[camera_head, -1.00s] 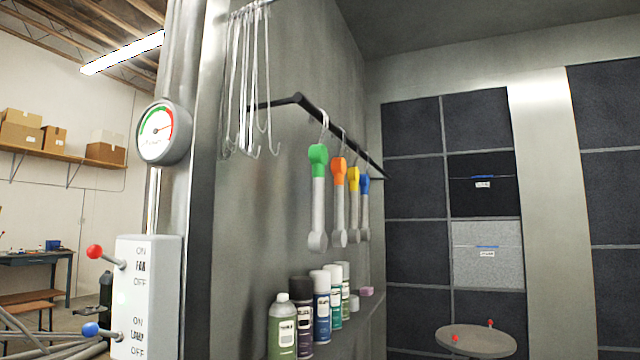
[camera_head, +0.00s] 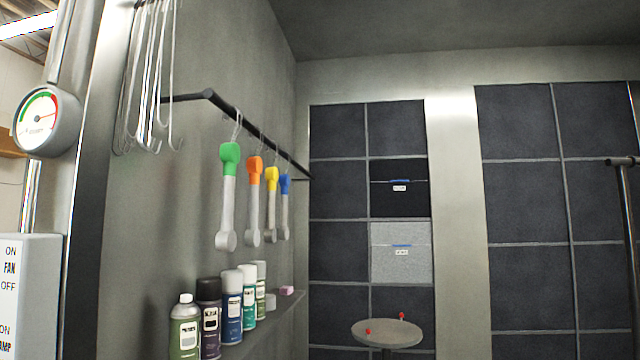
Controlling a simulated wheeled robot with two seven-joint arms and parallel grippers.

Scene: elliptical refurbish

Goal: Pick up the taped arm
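Several light grey arms hang by hooks from a black rail (camera_head: 245,128) on the left wall. Each has a coloured upper end: the green-ended arm (camera_head: 227,195) is nearest, then the orange-ended arm (camera_head: 254,205), the yellow-ended arm (camera_head: 271,208) and the blue-ended arm (camera_head: 285,210). I cannot tell whether the coloured ends are tape, or which one is the taped arm. Neither of my grippers is in view.
Several spray cans (camera_head: 209,318) stand on a wall shelf (camera_head: 290,318) below the arms. A round table (camera_head: 386,334) with small red-tipped parts stands ahead. Empty hooks (camera_head: 150,80), a gauge (camera_head: 46,120) and a switch box (camera_head: 28,295) are at left. A dark post (camera_head: 628,220) is at right.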

